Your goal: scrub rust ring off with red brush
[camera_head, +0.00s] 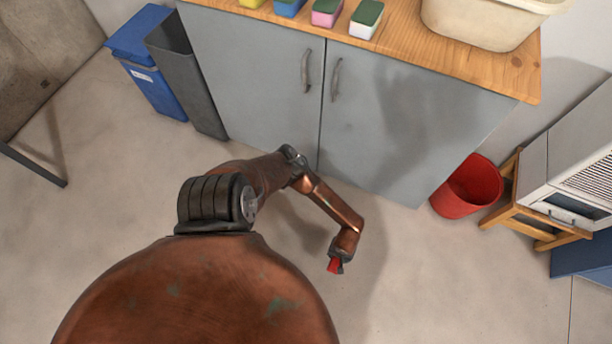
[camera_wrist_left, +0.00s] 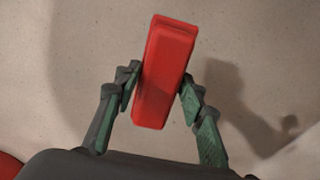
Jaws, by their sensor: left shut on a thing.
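The red brush (camera_wrist_left: 165,70) shows in the left wrist view as a long red block, slightly tilted, between the two fingers of my left gripper (camera_wrist_left: 162,92). The fingers are shut on its sides. In the head view my left gripper (camera_head: 337,264) hangs over bare floor in front of the grey cabinet, with a bit of the red brush (camera_head: 333,265) showing at its tip. The brush's bristles cannot be made out. No rust ring can be made out in either view. My right gripper is not in view.
A grey cabinet (camera_head: 250,75) with a wooden top (camera_head: 480,62) holds several coloured sponges and a cream basin (camera_head: 480,25). A red bucket (camera_head: 467,190) stands at its right by a wooden stool (camera_head: 520,215). Blue and grey bins stand left. The concrete floor (camera_head: 440,290) is clear.

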